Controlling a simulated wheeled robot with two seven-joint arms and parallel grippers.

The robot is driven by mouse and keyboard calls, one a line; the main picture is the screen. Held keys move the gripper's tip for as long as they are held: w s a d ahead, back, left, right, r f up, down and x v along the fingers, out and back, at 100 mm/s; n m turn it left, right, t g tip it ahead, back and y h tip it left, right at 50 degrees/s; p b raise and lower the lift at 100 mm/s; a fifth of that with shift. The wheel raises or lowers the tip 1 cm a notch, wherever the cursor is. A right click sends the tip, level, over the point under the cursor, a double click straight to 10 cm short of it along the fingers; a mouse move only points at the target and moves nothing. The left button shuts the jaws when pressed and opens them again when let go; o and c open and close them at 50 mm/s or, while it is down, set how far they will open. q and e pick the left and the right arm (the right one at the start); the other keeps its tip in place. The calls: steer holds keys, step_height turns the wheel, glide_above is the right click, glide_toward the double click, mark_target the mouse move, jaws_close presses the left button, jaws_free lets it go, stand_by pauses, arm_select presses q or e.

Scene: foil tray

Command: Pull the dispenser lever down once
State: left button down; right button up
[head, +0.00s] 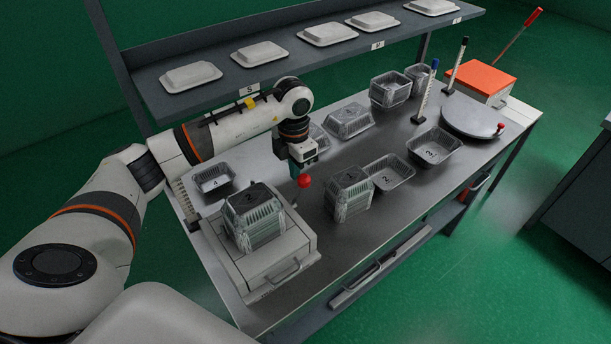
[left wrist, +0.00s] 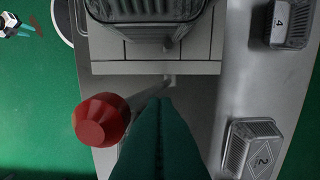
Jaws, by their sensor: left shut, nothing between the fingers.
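The dispenser is a white-grey box (head: 258,268) at the near left of the bench, with a stack of foil trays (head: 257,228) on top; the stack's edge shows in the left wrist view (left wrist: 145,38). A red lever knob (head: 305,181) stands up at its back right side, and shows large in the left wrist view (left wrist: 101,119). My left gripper (head: 296,172) points down just left of the knob in the head view. Its teal fingers (left wrist: 162,135) are shut and empty, beside the knob; whether they touch it I cannot tell.
A tray marked 4 (head: 213,179) lies behind the dispenser. Another tray stack (head: 349,193) stands right of the knob. More foil trays (head: 390,171) lie beyond it. A shelf (head: 215,95) with white lids overhangs the back. An orange-topped box (head: 483,80) stands far right.

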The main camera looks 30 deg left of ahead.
mark_target(307, 181)
arm_select(q)
steer(key=shift+s+d, duration=0.35)
steer(key=shift+d, duration=0.4)
steer(key=shift+s+d+f+b, duration=0.1)
steer(key=shift+s+d+f, duration=0.15)
steer(key=shift+d, duration=0.25)
steer(key=shift+s+d+f+b, duration=0.2)
steer(key=shift+d+f, duration=0.1)
steer(key=shift+d, duration=0.15)
steer(key=shift+s+d+f+b, duration=0.1)
steer(key=shift+s+d+f, duration=0.15)
steer(key=shift+d, duration=0.25)
steer(key=shift+f, duration=0.15)
steer(key=shift+s+d+f+b, duration=0.25)
steer(key=shift+d+f+b, duration=0.15)
steer(key=shift+d+f, duration=0.2)
steer(key=shift+s+d+f+b, duration=0.2)
steer(key=shift+d+f+b, duration=0.2)
steer(key=shift+d, duration=0.25)
steer(key=shift+f, duration=0.1)
steer(key=w+a+r, duration=0.3)
steer(key=a+r, duration=0.2)
steer(key=a, duration=0.3)
steer(key=shift+w+a+b, duration=0.35)
steer(key=shift+a, duration=0.05)
